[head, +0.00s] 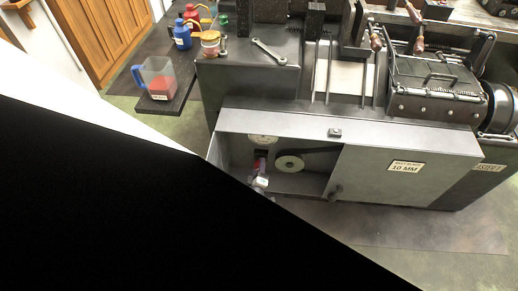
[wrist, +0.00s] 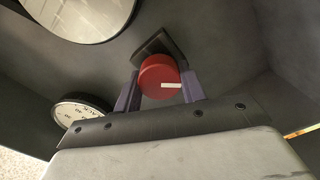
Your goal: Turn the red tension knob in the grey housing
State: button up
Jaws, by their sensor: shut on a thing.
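The red tension knob (wrist: 157,76) shows in the wrist view as a round red disc with a white mark pointing right. It sits on a dark bracket inside the grey housing (head: 280,123). My gripper (wrist: 158,88) has one finger on each side of the knob and is shut on it. In the head view my gripper (head: 260,182) reaches into the housing's open left part, and the knob (head: 262,163) shows only as a small patch of red. A round dial with numbers (wrist: 82,108) is left of the knob in the wrist view.
A pale pulley wheel (head: 289,163) with a dark belt is right of the knob. A sliding cover (head: 405,175) labelled 10 MM closes the housing's right part. The housing walls lie close around my gripper. A wrench (head: 268,49) lies on the machine top.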

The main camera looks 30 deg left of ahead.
dwell(0.4)
jog(key=o, duration=1)
jog(key=shift+c, duration=0.2)
jog(key=p+v, duration=0.2)
jog(key=v, duration=1.1)
jog(key=shift+s+d, duration=0.2)
jog(key=shift+s, duration=0.15)
